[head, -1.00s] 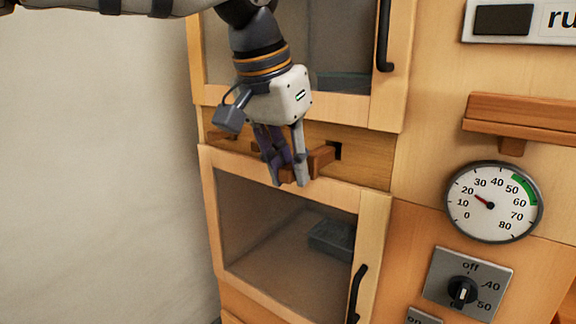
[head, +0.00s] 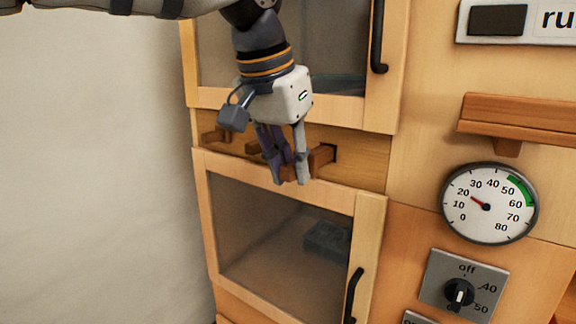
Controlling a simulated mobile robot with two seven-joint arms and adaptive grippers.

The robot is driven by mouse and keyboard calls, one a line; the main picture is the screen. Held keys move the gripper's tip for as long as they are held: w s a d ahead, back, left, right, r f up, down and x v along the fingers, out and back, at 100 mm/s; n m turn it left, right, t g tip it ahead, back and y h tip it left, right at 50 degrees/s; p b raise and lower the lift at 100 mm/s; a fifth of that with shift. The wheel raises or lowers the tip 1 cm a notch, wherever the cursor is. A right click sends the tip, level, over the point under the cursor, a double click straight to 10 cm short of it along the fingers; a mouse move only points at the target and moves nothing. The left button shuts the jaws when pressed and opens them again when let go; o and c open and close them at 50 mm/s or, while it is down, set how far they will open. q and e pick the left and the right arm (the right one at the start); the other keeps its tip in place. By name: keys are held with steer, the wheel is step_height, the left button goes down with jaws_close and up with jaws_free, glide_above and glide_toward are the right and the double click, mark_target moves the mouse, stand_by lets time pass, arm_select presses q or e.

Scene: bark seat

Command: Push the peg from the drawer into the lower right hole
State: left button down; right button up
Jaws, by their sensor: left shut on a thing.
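My left gripper (head: 289,180) points down in front of the wooden strip between the two glass doors. It is shut on a brown wooden peg (head: 321,156), which sticks out to the right of the fingers. The peg's right end overlaps a dark square hole (head: 334,152) at the right of the strip. I cannot tell whether the tip is inside the hole or just in front of it. Part of the peg is hidden by the fingers. My right gripper is not in view.
Two more brown wooden pieces, one at the left (head: 213,136) and one behind the gripper (head: 254,147), stick out from the strip. The lower glass door (head: 371,235) and upper glass door (head: 385,70) are shut, with black handles. A gauge (head: 490,203) and knob (head: 459,293) are at right.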

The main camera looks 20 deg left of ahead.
mark_target(315, 152)
arm_select(q)
steer(key=shift+w+d, duration=0.25)
steer(key=shift+w, duration=0.4)
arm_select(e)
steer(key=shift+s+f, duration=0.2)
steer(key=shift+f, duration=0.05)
arm_select(q)
steer(key=shift+w, duration=0.1)
steer(key=shift+r, duration=0.1)
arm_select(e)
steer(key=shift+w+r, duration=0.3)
arm_select(q)
steer(key=shift+w+d, duration=0.1)
steer(key=shift+w, duration=0.1)
stand_by(0.4)
steer(key=shift+w+d, duration=0.1)
steer(key=shift+w, duration=0.3)
steer(key=shift+w+d+b, duration=0.3)
steer(key=shift+w+d, duration=0.05)
steer(key=shift+w, duration=0.5)
steer(key=shift+w+d+b, duration=0.25)
steer(key=shift+w+d, duration=0.05)
steer(key=shift+w, duration=0.55)
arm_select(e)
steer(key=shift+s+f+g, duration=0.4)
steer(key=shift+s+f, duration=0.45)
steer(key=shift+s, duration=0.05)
arm_select(q)
steer(key=c, duration=1.4)
jaws_free()
